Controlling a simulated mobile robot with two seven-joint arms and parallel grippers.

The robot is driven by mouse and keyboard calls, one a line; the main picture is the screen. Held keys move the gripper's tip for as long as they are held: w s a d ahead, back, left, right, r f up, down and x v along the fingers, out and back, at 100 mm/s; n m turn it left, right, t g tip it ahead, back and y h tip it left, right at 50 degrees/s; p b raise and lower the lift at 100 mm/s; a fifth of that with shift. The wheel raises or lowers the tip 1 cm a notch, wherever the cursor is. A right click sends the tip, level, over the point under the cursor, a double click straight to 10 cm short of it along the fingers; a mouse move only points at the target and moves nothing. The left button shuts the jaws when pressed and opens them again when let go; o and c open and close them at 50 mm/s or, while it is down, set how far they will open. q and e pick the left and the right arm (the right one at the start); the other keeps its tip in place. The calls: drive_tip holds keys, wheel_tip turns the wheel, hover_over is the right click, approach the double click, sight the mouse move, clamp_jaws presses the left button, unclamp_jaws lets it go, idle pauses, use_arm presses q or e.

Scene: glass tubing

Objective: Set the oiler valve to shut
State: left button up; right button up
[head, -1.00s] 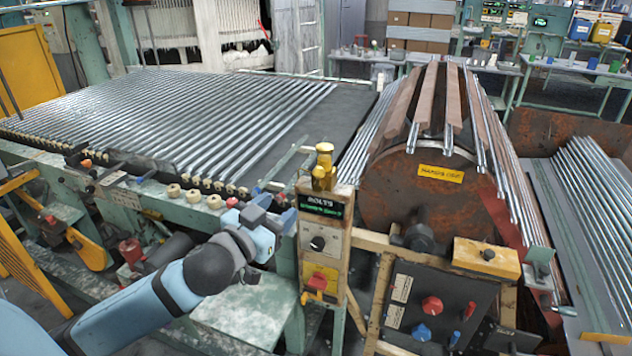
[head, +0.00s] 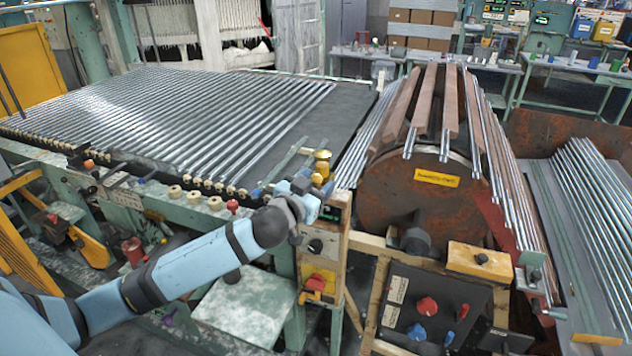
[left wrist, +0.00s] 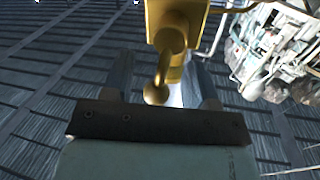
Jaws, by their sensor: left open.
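My left gripper (head: 308,186) is open at the oiler. In the left wrist view the lever lies between its two fingers (left wrist: 160,68), with visible gaps at the sides. I cannot tell contact or the valve's setting. My right gripper is not in view.
Below the oiler, the control box (head: 318,245) carries a knob and a red-and-yellow switch. A rusty drum (head: 400,205) with tubes stands to the right. A panel (head: 400,315) with red and blue knobs is in front. Tube racks (head: 180,115) fill the left.

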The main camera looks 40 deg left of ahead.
use_arm(q)
drive_tip(key=c, duration=0.9)
drive_tip(key=shift+d+r+m+p, duration=0.15)
drive_tip(key=shift+d+m+p, duration=0.05)
drive_tip(key=shift+m+p, duration=0.45)
drive_tip(key=shift+w+d+m+g+p, duration=0.1)
drive_tip(key=shift+d+m+g+p, duration=0.15)
drive_tip(key=shift+m+p, duration=0.45)
drive_tip(key=shift+w+d+f+m+g+y+p, duration=0.1)
drive_tip(key=shift+d+f+m+g+y+p, duration=0.45)
drive_tip(key=shift+m, duration=1.4)
drive_tip(key=shift+w+d+f+m+g+y+p, duration=0.25)
drive_tip(key=shift+f+m+p, duration=0.6)
drive_tip(key=shift+m, duration=1.1)
drive_tip(key=shift+s+d+f+m+g+y+p, duration=0.2)
drive_tip(key=shift+f+m+y+p, duration=0.55)
drive_tip(key=shift+m, duration=1.2)
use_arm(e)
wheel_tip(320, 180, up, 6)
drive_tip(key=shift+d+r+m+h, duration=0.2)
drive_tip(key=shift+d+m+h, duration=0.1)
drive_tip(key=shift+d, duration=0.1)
use_arm(q)
drive_tip(key=shift+w+r+h, duration=0.1)
drive_tip(key=shift+r+h, duration=0.15)
drive_tip(key=shift+r, duration=0.05)
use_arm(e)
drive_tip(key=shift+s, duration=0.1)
